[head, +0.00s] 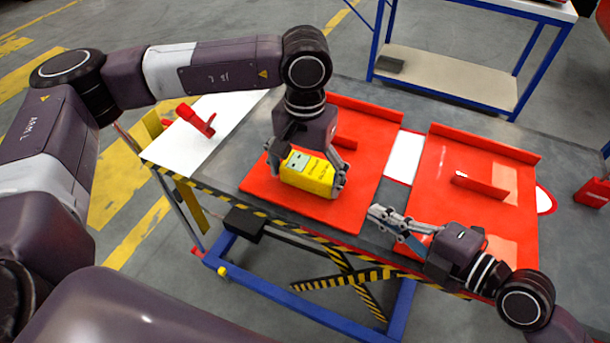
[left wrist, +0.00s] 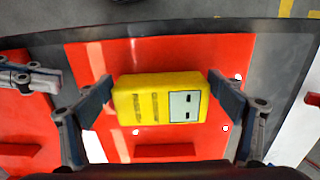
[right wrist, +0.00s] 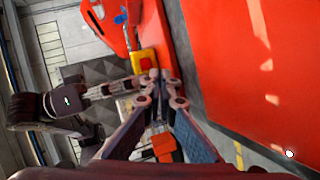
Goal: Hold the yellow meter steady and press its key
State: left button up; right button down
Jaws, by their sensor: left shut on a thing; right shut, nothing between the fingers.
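The yellow meter (head: 318,178) is a small box with a grey panel and dark lettering. My left gripper (head: 306,172) is shut on it from above, one finger at each end, over the left red tray (head: 262,190). The left wrist view shows the meter (left wrist: 145,100) between the fingers; its grey panel (left wrist: 184,106) faces up. I cannot make out a separate key, nor whether the meter touches the tray. My right gripper (head: 377,213) is shut and empty, right of the meter and apart from it. It also shows at the left edge of the left wrist view (left wrist: 30,76).
A second red tray (head: 470,165) with a raised red strip lies to the right. A white panel (head: 222,120) with a red part (head: 198,120) is at the left. A blue-framed shelf cart (head: 450,75) stands behind the table.

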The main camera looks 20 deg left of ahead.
aim_at(354, 201)
pick_arm(q)
jog(key=shift+s+f, duration=0.1)
jog(key=shift+f, duration=0.05)
pick_arm(e)
jog(key=shift+a+f+n, duration=0.1)
jog(key=shift+f+n, duration=0.05)
jog(key=shift+n, duration=0.25)
jog(key=shift+w+d+n+t+h, duration=0.3)
jog(key=shift+n+t+h, duration=0.2)
jog(key=shift+n+t, duration=0.25)
jog(key=shift+w+d+r+n+t+h, duration=0.25)
jog(key=shift+w+d+n+t+h, duration=0.2)
jog(key=shift+t, duration=0.3)
jog(key=shift+w+d+r+n+t+h, duration=0.45)
jog(key=shift+w+d+n+t+h, duration=0.2)
jog(key=shift+t, duration=0.25)
jog(key=shift+w+a, duration=0.2)
jog(key=shift+a, duration=1.9)
jog(key=shift+w+a, duration=0.2)
jog(key=shift+a, duration=1.9)
jog(key=shift+a, duration=0.1)
